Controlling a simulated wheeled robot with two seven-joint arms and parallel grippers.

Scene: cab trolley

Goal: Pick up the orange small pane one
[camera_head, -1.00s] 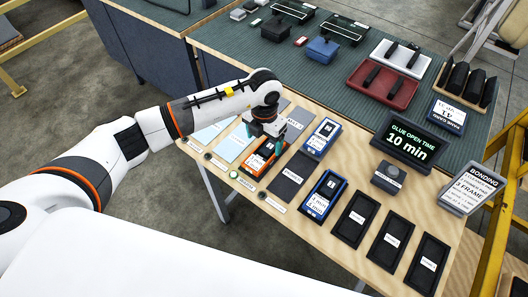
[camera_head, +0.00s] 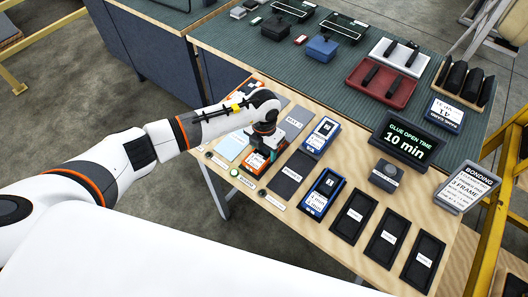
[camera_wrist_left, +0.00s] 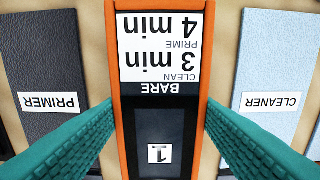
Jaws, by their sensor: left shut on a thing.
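The orange small pane one (camera_head: 255,162) is an orange-framed block with a dark face and a white label. In the left wrist view the pane (camera_wrist_left: 158,100) fills the middle, showing a "1" tag and "BARE, CLEAN 3 min, PRIME 4 min". My left gripper (camera_head: 266,148) comes down over its far part. Its teal ribbed fingers (camera_wrist_left: 165,115) stand on both long sides, shut on the orange frame. I cannot tell whether the pane is clear of the table. My arm hides some of the space behind it. My right gripper is not in view.
Beside the pane are a dark primer mat (camera_wrist_left: 45,75) and a light blue cleaner mat (camera_wrist_left: 275,70). Blue panes (camera_head: 322,135) (camera_head: 323,194) and empty black trays (camera_head: 354,216) lie to the right. A glue timer (camera_head: 407,138) stands behind. Another orange piece shows behind my arm.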

